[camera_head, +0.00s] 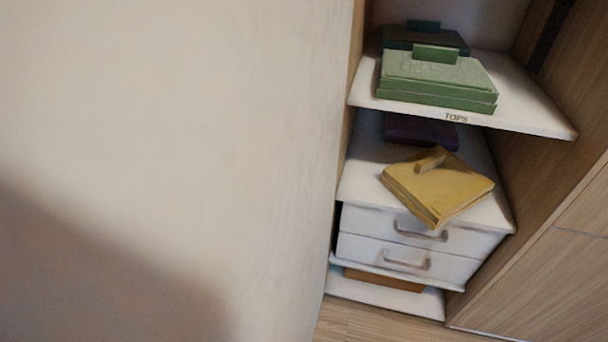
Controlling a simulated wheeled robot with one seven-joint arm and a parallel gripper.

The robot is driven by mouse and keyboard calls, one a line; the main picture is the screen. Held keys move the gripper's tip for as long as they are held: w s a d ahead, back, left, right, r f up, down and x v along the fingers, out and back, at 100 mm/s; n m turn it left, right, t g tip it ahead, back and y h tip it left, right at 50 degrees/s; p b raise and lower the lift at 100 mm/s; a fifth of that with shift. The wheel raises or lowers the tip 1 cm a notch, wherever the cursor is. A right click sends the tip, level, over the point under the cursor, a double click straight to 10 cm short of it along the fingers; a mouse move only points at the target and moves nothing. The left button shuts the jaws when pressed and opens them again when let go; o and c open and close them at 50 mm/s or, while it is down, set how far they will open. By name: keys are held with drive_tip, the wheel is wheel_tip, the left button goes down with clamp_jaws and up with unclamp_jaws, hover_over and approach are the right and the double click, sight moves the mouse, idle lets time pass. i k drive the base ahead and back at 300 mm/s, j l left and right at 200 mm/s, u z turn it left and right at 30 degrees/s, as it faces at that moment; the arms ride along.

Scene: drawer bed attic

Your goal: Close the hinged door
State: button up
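A large pale, off-white panel (170,130) fills the left half of the head view, very close to the camera. It looks like the hinged door standing open, but its hinges and handle are not visible. To its right, a tall wooden cabinet (572,120) stands open, with its shelves in plain sight. My gripper is not in the picture.
Green folded items (437,80) lie on the upper white shelf (535,112). A yellow folded item (437,187) lies above two white drawers (470,242) and overhangs their front. Both drawers look shut. Wooden floor (375,325) shows below. A shadow falls on the panel's lower left.

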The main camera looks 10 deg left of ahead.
sight(168, 168)
drive_tip(key=k+j+z, duration=0.1)
drive_tip(key=j, duration=0.15)
drive_tip(key=k+j, duration=0.1)
drive_tip(key=j, duration=0.15)
drive_tip(key=k+j+z, duration=0.15)
drive_tip(key=j, duration=0.9)
drive_tip(key=i+j+u, duration=0.2)
